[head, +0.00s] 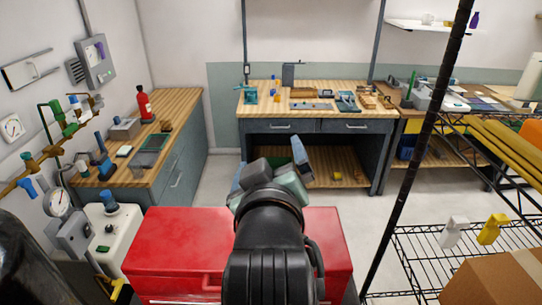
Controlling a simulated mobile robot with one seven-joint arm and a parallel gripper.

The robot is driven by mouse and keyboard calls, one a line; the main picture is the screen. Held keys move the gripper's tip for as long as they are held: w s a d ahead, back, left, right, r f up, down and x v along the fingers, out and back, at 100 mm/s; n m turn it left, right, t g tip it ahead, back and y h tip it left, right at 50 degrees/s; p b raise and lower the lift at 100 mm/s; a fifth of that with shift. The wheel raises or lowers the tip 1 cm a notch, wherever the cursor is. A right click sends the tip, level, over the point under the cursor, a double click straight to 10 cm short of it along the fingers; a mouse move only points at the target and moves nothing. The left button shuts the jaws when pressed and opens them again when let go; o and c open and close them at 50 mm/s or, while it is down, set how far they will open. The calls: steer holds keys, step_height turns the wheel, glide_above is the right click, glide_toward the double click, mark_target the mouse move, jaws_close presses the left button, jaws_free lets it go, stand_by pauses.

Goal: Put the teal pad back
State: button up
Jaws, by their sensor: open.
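My gripper (269,165) is in the middle of the head view, above the red chest and in front of the wooden workbench. Its two blue-grey fingers are spread apart, and I see nothing held between them. A teal-grey item (347,101) also lies on the right part of the back workbench (300,112), too small to identify. My gripper is apart from both.
A red chest (190,245) stands in front of me. The left counter (185,103) holds a red extinguisher (143,103) and small items. A wire rack (415,255) with a dark post stands at right. Grey floor (215,180) is clear between counter and workbench.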

steer(key=s+r+m+t, duration=0.3)
steer(key=s+r+t, duration=0.2)
steer(key=r, duration=0.9)
steer(key=s+r+m+t, duration=0.3)
steer(key=s+r+t, duration=0.3)
steer(key=r, duration=0.8)
steer(key=s, duration=0.3)
steer(key=shift+s, duration=0.25)
